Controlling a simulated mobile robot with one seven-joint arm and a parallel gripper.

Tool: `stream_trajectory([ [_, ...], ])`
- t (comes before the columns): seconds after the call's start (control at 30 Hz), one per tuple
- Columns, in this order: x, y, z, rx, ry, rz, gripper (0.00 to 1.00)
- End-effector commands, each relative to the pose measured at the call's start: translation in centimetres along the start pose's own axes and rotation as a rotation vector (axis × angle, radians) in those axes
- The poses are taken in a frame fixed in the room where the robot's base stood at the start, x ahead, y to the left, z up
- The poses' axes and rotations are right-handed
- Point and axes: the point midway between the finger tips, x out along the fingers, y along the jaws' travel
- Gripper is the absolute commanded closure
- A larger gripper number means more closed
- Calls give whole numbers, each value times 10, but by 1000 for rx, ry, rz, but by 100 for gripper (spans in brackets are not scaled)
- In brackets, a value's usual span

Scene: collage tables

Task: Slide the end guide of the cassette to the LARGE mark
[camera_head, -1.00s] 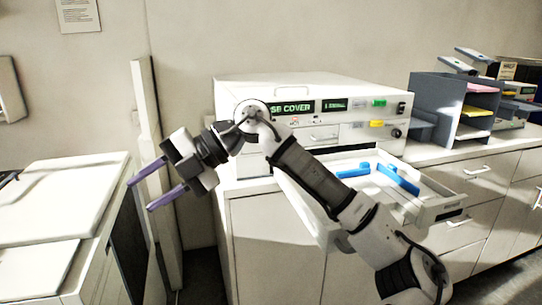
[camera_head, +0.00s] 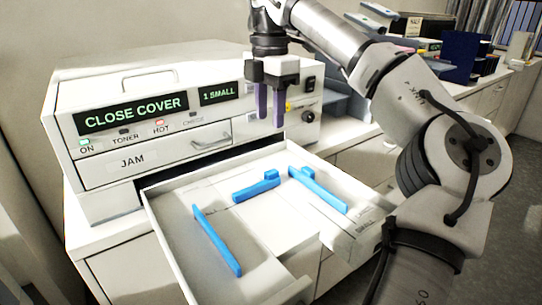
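The cassette (camera_head: 178,257) is a white tray pulled out of the copier front. Inside it, a short blue guide with a raised tab, seemingly the end guide (camera_head: 257,187), lies crosswise between two longer blue side guides, one on the left (camera_head: 216,240) and one on the right (camera_head: 318,189). Faint print, apparently including SMALL, shows near the tray's right front corner. I cannot make out a LARGE mark. My gripper (camera_head: 270,122) points down above the tray's back edge. Its purple fingers are apart with a narrow visible gap and nothing between them. It touches no guide.
The copier (camera_head: 150,75) stands behind the tray, with displays reading CLOSE COVER and 1 SMALL, and a JAM panel (camera_head: 132,160). My arm crosses the right side. Grey organizers and a counter with drawers are behind it. The space above the tray is open.

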Motion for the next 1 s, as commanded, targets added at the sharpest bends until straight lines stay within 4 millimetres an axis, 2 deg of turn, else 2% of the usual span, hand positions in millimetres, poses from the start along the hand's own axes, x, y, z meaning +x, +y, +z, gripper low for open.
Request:
stream_trajectory([
  [0.17,11,-3,3,14,-4,-8,61],
  [0.7,114,-3,2,10,-1,-5,61],
  [0.83,128,-3,3,11,-3,-5,61],
  [1.0,136,-3,2,11,-4,-3,61],
])
